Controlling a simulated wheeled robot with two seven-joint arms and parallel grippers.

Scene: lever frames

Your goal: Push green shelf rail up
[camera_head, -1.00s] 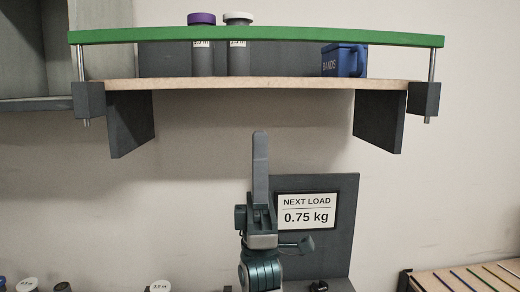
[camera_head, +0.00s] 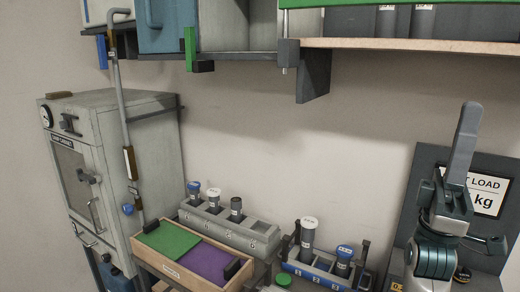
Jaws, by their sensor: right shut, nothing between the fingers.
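The green shelf rail (camera_head: 300,3) shows only in part at the top right edge of the head view. It runs above the front of the pale shelf board (camera_head: 420,45), with a metal rod and dark block at its left end. Its right end is out of view. My right gripper (camera_head: 469,115) stands upright at the right, below the shelf and apart from the rail. Its fingers are closed together and empty. My left gripper is not in view.
A dark board with a load sign (camera_head: 490,195) stands behind my right gripper. A grey cabinet (camera_head: 110,140) with a pipe is at the left. A tray with green and purple pads (camera_head: 212,268), a grey vial rack (camera_head: 232,230) and a blue-labelled rack (camera_head: 308,272) stand below. The wall under the shelf is clear.

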